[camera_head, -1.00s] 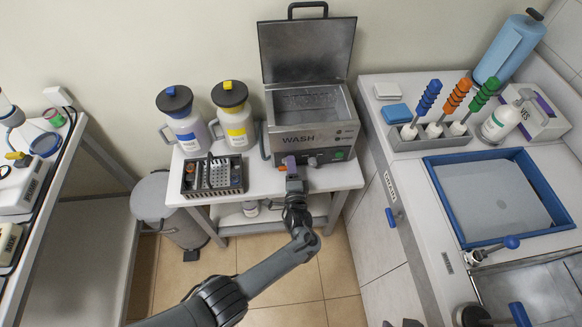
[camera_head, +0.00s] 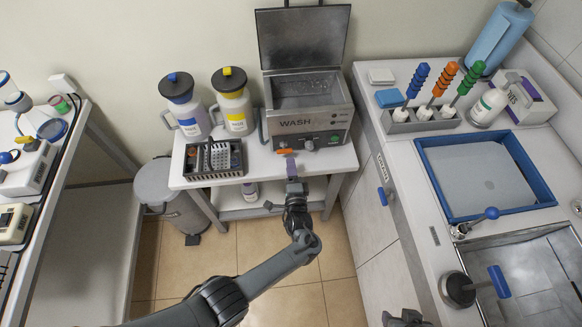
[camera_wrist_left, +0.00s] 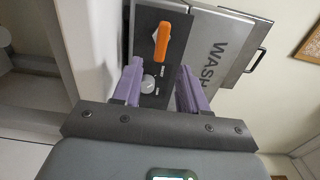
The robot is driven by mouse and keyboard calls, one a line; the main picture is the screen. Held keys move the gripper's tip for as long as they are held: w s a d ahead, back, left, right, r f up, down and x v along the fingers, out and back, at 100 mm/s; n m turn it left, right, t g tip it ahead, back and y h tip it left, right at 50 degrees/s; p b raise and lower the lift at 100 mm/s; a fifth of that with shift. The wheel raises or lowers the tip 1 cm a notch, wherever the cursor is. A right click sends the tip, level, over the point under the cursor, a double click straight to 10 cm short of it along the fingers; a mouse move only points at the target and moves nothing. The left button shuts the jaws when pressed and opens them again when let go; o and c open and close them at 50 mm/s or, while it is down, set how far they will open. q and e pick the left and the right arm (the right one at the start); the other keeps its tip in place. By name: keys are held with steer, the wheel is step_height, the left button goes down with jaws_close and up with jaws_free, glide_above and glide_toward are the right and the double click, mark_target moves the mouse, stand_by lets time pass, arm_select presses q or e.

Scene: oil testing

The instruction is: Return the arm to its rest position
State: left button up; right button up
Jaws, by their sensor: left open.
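My left gripper (camera_head: 291,158) is in front of the wash bath (camera_head: 310,112), apart from its front panel. It is open and empty. In the left wrist view its two purple fingers (camera_wrist_left: 158,88) stand apart, with the bath's control panel (camera_wrist_left: 152,55) beyond them. An orange lever (camera_wrist_left: 162,40) and a round dial (camera_wrist_left: 149,84) show on that panel; the orange lever also shows in the head view (camera_head: 287,151). My left arm (camera_head: 262,275) reaches forward from the lower left, over the floor.
The bath's lid (camera_head: 302,35) stands open. Two jugs (camera_head: 186,106) (camera_head: 233,102) and a dark rack (camera_head: 213,158) stand on the white table left of the bath. A bin (camera_head: 170,195) is below left. The right counter holds a blue-rimmed tray (camera_head: 545,190). The floor between is clear.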

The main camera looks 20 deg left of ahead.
arm_select(q)
steer(key=shift+f, duration=0.1)
steer(key=s+f+n+g, duration=0.1)
steer(key=f, duration=0.1)
steer(key=s+f+n+g+h, duration=0.1)
steer(key=n, duration=0.1)
steer(key=s+a+f+n+g+h, duration=0.1)
steer(key=f, duration=0.1)
steer(key=shift+s+f+n+g, duration=0.35)
steer(key=shift+s+n+g, duration=0.05)
steer(key=s+f+n+g+h, duration=0.1)
steer(key=s+n+g+h, duration=0.25)
steer(key=s, duration=0.45)
steer(key=s+a+r+n+g+h, duration=0.1)
steer(key=s+a+r+g, duration=0.15)
steer(key=s+r, duration=0.65)
steer(key=s+a+r+n+g+h, duration=0.25)
steer(key=s+r, duration=0.25)
steer(key=s, duration=0.9)
step_height(320, 180, up, 12)
steer(key=m+y+p, duration=0.1)
steer(key=p, duration=1.1)
steer(key=shift+w+d, duration=0.35)
steer(key=shift+w, duration=0.1)
